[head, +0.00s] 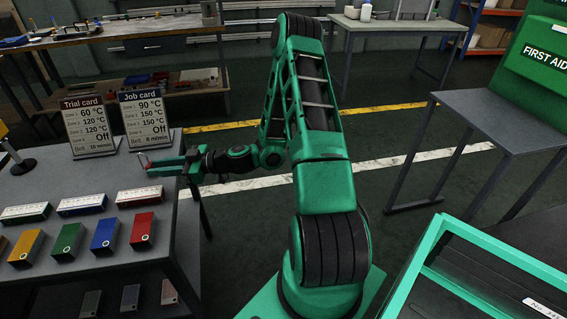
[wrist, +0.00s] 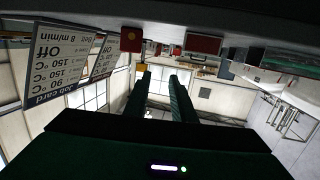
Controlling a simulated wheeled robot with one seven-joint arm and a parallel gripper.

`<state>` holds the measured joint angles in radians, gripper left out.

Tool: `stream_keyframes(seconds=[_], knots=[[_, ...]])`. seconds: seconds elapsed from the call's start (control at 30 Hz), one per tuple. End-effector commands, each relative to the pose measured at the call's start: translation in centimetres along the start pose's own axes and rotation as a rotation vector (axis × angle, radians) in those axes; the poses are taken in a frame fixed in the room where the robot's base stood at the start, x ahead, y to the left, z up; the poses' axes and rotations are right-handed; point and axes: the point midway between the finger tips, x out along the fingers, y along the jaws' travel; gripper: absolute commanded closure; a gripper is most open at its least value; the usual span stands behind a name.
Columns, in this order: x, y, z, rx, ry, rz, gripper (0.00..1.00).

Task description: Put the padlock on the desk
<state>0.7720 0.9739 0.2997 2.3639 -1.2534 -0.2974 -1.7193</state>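A small red object with a thin grey part (head: 143,159), perhaps the padlock, is just past the fingertips. Which surface is the desk is unclear.
The Trial card (head: 90,126) and Job card (head: 145,119) stand behind my gripper. Yellow (head: 27,249), green (head: 68,242), blue (head: 105,236) and red (head: 142,230) blocks line the table front. A grey side table (head: 510,118) and green frame (head: 440,235) are right; floor lies between.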

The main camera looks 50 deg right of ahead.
Motion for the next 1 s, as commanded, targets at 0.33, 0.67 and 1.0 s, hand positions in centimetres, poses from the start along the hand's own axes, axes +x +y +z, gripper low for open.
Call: stream_keyframes(seconds=[0.33,0.67,1.0], knots=[[-3.5,-6.3,1.7,0.034,-0.410,-0.224,0.77],[-11.5,-7.8,2.0,0.154,-0.836,-0.168,0.77],[-22.9,-8.3,-1.5,0.391,-1.180,0.166,0.77]])
